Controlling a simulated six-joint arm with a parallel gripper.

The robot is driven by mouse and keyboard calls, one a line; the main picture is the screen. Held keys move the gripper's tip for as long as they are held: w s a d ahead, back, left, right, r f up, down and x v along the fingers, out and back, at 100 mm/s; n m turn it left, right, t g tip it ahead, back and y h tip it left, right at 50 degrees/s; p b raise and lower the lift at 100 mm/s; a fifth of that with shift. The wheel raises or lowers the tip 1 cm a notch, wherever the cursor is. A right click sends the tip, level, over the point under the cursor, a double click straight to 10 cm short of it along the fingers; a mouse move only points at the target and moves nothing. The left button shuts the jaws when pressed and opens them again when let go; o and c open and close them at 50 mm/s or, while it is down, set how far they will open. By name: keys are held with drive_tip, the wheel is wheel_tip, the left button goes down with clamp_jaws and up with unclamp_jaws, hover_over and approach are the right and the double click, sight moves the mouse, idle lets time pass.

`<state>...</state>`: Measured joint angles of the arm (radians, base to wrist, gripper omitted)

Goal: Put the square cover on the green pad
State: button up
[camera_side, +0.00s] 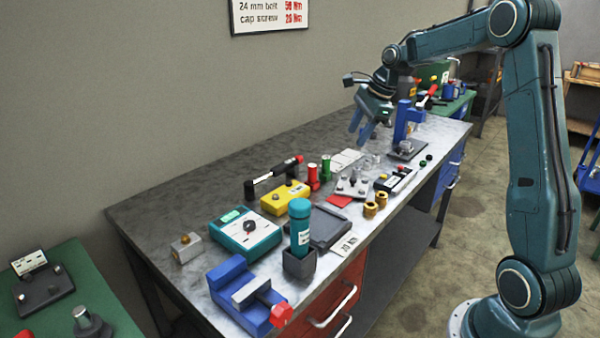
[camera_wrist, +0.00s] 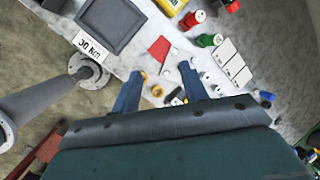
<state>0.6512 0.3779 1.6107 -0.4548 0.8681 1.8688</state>
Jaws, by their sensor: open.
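My gripper (camera_side: 361,132) is open and empty, with its blue fingers above the bench's far half. In the wrist view its fingers (camera_wrist: 160,71) show apart, with bench items beyond them. A small grey square block with a knob on top (camera_side: 186,247) sits at the bench's near left; it may be the square cover, but I cannot be sure. A flat green patch (camera_side: 231,216) shows on the teal box; I cannot tell whether it is the green pad. No other plain green pad is clear in either view.
A blue vise (camera_side: 245,295) and a teal bottle in a dark holder (camera_side: 300,262) stand at the near end. A grey tray (camera_side: 330,224), red pad (camera_side: 338,200), brass fittings (camera_side: 376,203) and a blue stand (camera_side: 404,125) crowd the bench. Its back left is bare.

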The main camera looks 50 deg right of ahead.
drive_tip(key=s+a+r+n, duration=0.4)
drive_tip(key=s+a+n, duration=0.2)
drive_tip(key=a, duration=0.2)
drive_tip(key=s+a+r+n, duration=0.3)
drive_tip(key=s+a+n, duration=0.25)
drive_tip(key=a, duration=0.35)
drive_tip(key=s+a+f+n, duration=0.1)
drive_tip(key=s+a+n, duration=0.2)
drive_tip(key=s+n, duration=0.3)
drive_tip(key=s+a+f+n+t+h, duration=0.1)
drive_tip(key=s+a+f+n, duration=0.1)
drive_tip(key=s+n, duration=0.5)
drive_tip(key=shift+s+a+t, duration=0.3)
drive_tip(key=shift+s+a, duration=0.5)
drive_tip(key=shift+s, duration=0.45)
